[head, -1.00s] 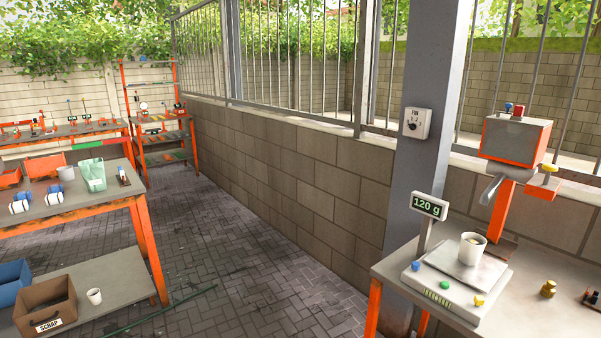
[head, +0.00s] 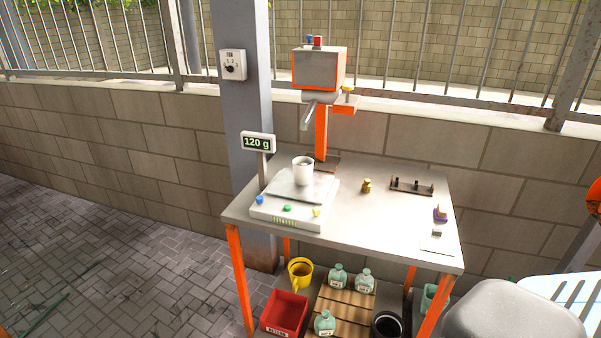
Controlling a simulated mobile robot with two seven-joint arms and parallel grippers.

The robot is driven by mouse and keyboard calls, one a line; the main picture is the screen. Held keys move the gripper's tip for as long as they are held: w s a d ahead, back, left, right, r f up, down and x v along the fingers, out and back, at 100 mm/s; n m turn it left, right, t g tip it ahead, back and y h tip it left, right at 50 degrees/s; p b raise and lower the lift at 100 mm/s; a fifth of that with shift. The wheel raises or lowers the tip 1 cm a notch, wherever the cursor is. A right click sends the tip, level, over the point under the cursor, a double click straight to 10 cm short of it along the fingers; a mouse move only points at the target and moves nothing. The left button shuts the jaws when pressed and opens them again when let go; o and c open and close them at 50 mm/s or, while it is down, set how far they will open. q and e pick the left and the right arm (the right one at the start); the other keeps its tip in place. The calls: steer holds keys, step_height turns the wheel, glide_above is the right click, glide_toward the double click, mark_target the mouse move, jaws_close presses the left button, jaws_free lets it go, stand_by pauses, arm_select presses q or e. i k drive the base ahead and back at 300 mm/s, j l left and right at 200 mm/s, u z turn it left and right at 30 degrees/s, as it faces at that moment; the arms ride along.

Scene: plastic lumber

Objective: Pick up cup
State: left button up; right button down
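A white cup (head: 303,171) stands upright on the plate of the weighing scale (head: 294,201), whose display (head: 258,143) reads 120 g. The scale sits on the left part of a grey-topped table (head: 385,215) with orange legs. A yellow cup-like vessel (head: 300,272) stands below the table at its left. Neither of my grippers shows in the head view.
An orange dispenser (head: 319,70) with a spout stands behind the scale. A brass weight (head: 366,186) and a small dark rack (head: 411,187) are on the table. Below are a red bin (head: 284,313) and several bottles (head: 337,276).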

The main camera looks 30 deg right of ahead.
mark_target(302, 167)
steer(key=i+z, duration=0.15)
steer(key=i, duration=0.6)
steer(key=z, duration=1.45)
